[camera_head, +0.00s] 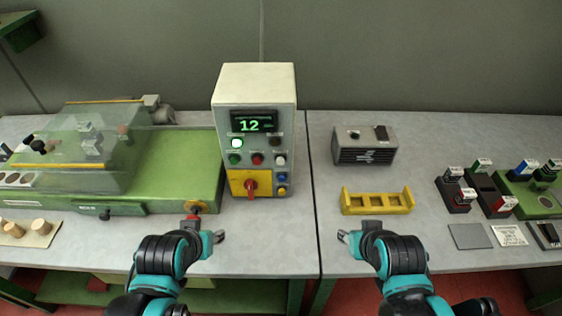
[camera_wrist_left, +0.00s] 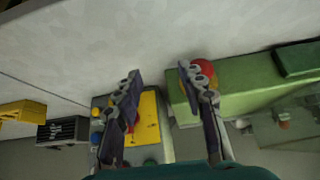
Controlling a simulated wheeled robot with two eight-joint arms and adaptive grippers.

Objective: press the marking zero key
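The control box (camera_head: 225,100) stands upright left of the table seam, its green display (camera_head: 252,121) reading 12. The key labels are too small to read, so I cannot tell which is the marking zero key. My left gripper (camera_head: 206,232) is open and empty in front of the box; its spread fingers also show in the left wrist view (camera_wrist_left: 160,78). My right gripper (camera_head: 357,231) is open and empty.
A green machine (camera_head: 185,165) with a clear cover stands left of the box. A red-and-yellow button (camera_head: 195,208) sits near my left gripper. A yellow rack (camera_head: 377,207) and grey unit (camera_head: 365,150) stand right. Stamps and pads are at far right. Corks (camera_head: 40,227) lie far left.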

